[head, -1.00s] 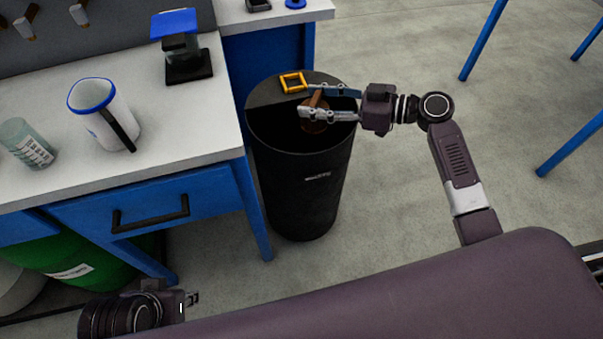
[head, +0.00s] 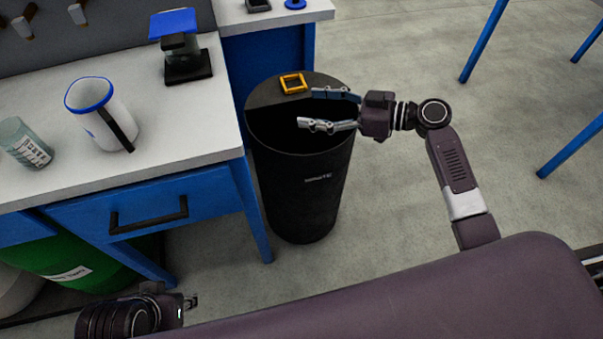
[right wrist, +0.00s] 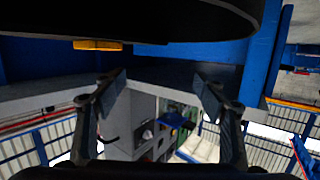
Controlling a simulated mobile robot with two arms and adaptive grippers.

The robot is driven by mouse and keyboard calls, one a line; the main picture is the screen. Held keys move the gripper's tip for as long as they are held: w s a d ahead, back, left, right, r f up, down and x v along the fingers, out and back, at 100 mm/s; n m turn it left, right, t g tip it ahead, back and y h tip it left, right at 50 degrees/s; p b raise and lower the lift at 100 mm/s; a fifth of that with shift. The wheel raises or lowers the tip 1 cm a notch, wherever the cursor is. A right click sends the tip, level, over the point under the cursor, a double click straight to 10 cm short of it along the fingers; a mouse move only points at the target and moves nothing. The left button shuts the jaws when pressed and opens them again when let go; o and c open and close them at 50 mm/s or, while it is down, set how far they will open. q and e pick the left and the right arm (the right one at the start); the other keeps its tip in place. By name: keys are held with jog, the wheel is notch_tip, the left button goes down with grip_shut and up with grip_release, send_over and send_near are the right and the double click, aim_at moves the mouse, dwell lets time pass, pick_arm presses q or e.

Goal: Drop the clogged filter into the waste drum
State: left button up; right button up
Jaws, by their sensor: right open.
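The black waste drum (head: 305,200) stands on the floor beside the bench, with an opening in the front part of its top. My right gripper (head: 317,110) is open and empty over that opening, its fingers pointing left. Its open fingers also show in the right wrist view (right wrist: 160,90) with nothing between them. The brown filter is not visible now; the dark inside of the drum cannot be made out. My left gripper (head: 191,302) is low at the bottom left, small, and its jaw state is unclear.
The white bench (head: 60,185) to the left holds a white jug (head: 95,110), a glass jar (head: 25,145) and a blue-topped device (head: 180,45). A green drum (head: 75,265) is beneath.

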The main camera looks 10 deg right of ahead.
jog(key=v, duration=1.2)
